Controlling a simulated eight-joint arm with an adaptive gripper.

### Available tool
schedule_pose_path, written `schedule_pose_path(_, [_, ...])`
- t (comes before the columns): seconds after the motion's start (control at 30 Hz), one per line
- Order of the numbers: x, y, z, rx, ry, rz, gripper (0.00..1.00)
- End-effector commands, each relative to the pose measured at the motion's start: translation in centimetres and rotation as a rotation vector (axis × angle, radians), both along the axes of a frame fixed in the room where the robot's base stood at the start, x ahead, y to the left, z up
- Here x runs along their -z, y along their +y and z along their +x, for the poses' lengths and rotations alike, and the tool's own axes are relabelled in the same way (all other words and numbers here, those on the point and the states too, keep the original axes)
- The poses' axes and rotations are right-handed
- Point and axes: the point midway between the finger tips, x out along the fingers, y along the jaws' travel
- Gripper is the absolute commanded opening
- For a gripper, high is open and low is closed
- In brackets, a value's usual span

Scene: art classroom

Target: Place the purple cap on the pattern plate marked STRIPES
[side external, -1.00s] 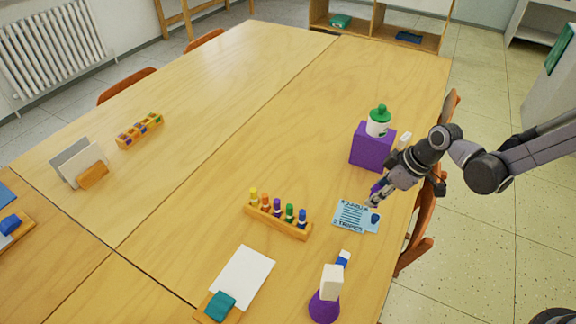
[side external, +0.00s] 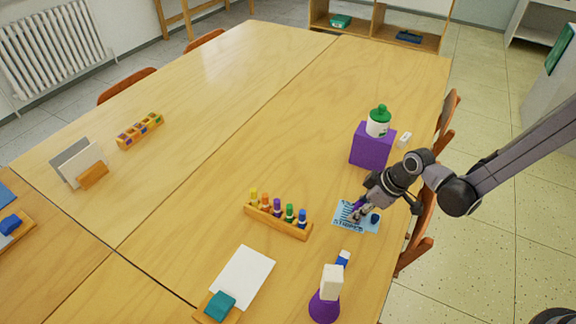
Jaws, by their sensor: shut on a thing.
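The light blue pattern plate marked STRIPES (side external: 345,223) lies flat on the table near its right side, with dark stripes and lettering. My gripper (side external: 357,213) is over the plate, pointing down and to the left. It is shut on the small purple cap (side external: 356,206), which shows only partly between the fingers. The cap is above or at the plate's striped area; I cannot tell whether it touches. A small dark blue cap (side external: 375,218) sits on the plate's right part, close beside my gripper.
A purple box (side external: 371,146) with a green-topped white bottle (side external: 378,122) stands behind the plate. A wooden rack of colored markers (side external: 278,222) is to the left. A purple cone with a white block (side external: 325,305) stands in front. The table's middle is clear.

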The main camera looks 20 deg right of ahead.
Motion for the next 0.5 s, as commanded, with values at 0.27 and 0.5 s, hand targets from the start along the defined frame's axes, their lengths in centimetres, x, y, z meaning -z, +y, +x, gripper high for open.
schedule_pose_path(0.27, [0.26, 0.0, 0.0, 0.0, 0.0, 0.0, 0.59])
schedule_pose_path(0.5, [0.25, 0.0, 0.0, 0.0, 0.0, 0.0, 0.59])
